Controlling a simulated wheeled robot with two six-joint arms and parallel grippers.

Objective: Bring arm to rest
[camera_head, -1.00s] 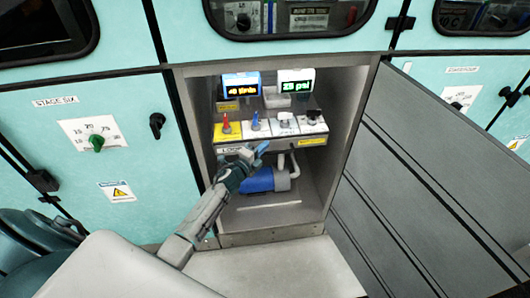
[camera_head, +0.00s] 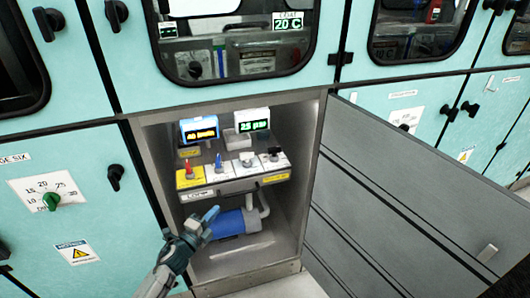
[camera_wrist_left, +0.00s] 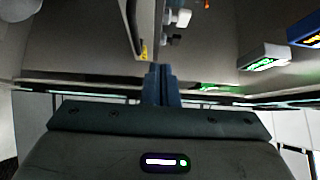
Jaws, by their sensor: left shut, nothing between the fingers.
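My left gripper (camera_head: 209,215) shows in the head view, in front of the open cabinet bay (camera_head: 300,190) and a little below its control panel. Its blue fingertips are together with nothing between them. In the left wrist view the shut blue fingers (camera_wrist_left: 161,85) point at the bay's inside. The panel (camera_head: 235,182) bears a red switch (camera_head: 189,168), a blue switch (camera_head: 219,162), a light knob (camera_head: 246,158) and a dark knob (camera_head: 273,154). The gripper appears apart from all of them. My right gripper is not in view.
A blue pump-like cylinder (camera_head: 228,223) lies low in the bay. Two lit displays stand above the panel, an orange one (camera_head: 199,129) and a green one (camera_head: 252,125). The grey door (camera_head: 400,200) hangs open to the right. A green knob (camera_head: 52,201) is on the left cabinet.

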